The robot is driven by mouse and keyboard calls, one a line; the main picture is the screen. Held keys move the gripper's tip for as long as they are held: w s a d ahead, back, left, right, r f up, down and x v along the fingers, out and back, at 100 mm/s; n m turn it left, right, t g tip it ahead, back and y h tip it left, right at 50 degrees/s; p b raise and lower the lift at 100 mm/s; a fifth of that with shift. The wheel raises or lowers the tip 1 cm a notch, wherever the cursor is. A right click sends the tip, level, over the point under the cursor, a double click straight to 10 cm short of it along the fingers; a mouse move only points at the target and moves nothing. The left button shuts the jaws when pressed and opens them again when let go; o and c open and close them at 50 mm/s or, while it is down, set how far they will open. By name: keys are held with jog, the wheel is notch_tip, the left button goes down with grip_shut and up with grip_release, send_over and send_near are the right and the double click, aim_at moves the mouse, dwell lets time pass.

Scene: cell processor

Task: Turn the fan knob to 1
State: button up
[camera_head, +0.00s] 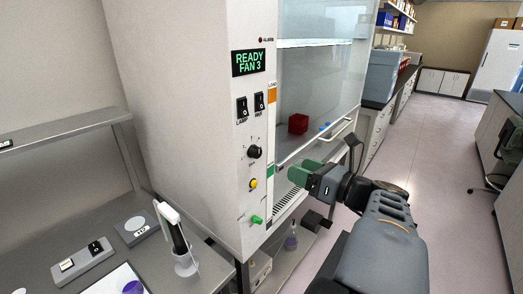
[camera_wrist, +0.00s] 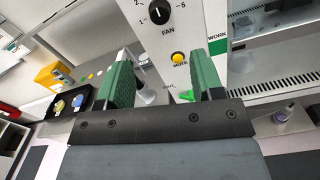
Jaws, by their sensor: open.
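The fan knob (camera_head: 255,152) is a round black dial on the front post of the white cabinet. In the wrist view the knob (camera_wrist: 161,14) is at the top edge, partly cut off, with "FAN" below it and "1", "2" and "5" around it. Its white mark points roughly upward there. The display (camera_head: 249,63) reads "READY FAN 3". My gripper (camera_head: 303,172) has green finger pads and is right of the knob, apart from it. In the wrist view my gripper (camera_wrist: 168,78) is open and empty, with the knob beyond and above the fingertips.
A red box (camera_head: 298,124) is inside the cabinet.

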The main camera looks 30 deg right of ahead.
aim_at(259, 154)
jog(key=p+x, duration=0.2)
jog(key=x, duration=1)
jog(key=shift+w+a, duration=0.2)
jog(key=shift+w, duration=0.15)
jog(key=shift+c, duration=0.2)
jog(key=c, duration=0.9)
jog(key=shift+f, duration=0.1)
